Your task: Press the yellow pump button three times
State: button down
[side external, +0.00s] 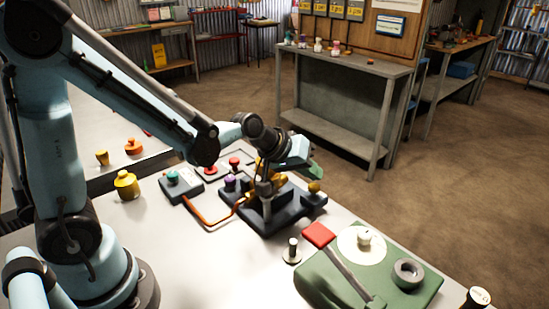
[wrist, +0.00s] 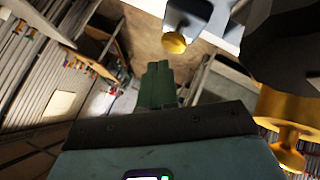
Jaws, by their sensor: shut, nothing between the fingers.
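A dark base (side external: 262,217) stands on the bench and carries a metal post, a purple knob (side external: 230,183) and a small yellow knob (side external: 314,187) at its right corner. This yellow knob looks like the pump button, but I cannot be sure. My gripper (side external: 317,172) has green fingers, is shut and empty, and shows just above the yellow knob in the side view. Whether it touches cannot be told. In the wrist view, my gripper's fingers (wrist: 157,80) are together, and a yellow knob (wrist: 174,43) lies beyond their tips. A large brass-yellow part (wrist: 290,125) is close at the right.
A teal-knobbed box (side external: 181,187) and red buttons (side external: 235,162) stand left of the dark base. A yellow knob-shaped piece (side external: 126,185) stands farther left. A green board (side external: 385,280) with a red-handled lever (side external: 318,235) lies in front.

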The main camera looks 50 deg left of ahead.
aim_at(310, 186)
jog(key=shift+f, duration=0.2)
jog(key=shift+f, duration=0.25)
jog(key=shift+f, duration=0.8)
dwell(0.8)
jog(key=shift+r, duration=1.25)
jog(key=shift+r, duration=2.5)
dwell(0.6)
